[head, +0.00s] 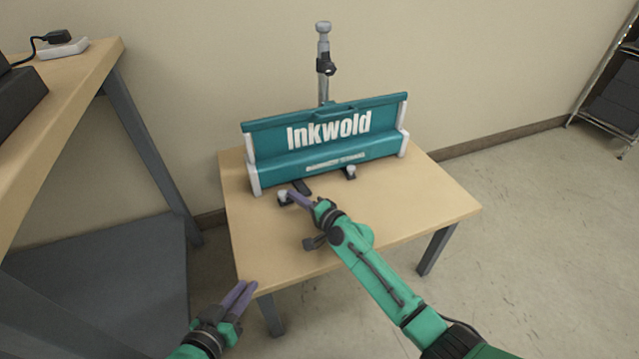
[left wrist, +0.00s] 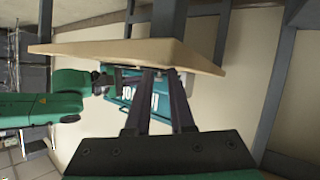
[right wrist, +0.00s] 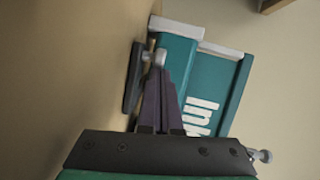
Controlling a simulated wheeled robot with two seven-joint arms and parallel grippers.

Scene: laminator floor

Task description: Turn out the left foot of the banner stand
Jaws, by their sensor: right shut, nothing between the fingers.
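The teal banner stand (head: 325,139) marked "Inkwold" stands on a small wooden table; it also shows in the right wrist view (right wrist: 213,85). Its left foot (head: 302,187) is a dark bar with a pale knob (head: 283,199) at the housing's front; the right wrist view shows the bar (right wrist: 132,82) and the knob (right wrist: 159,57). My right gripper (head: 291,195) is shut and empty, its fingertips close beside the knob; I cannot tell whether they touch. The fingers partly hide the foot. My left gripper (head: 247,285) is open and empty, by the table's front left corner.
The right foot (head: 350,172) shows a pale knob at the housing's front. A grey pole (head: 323,60) rises behind the housing. The small table (head: 425,200) has clear top at the right and front. A larger workbench (head: 85,85) stands at left, a rack (head: 610,95) far right.

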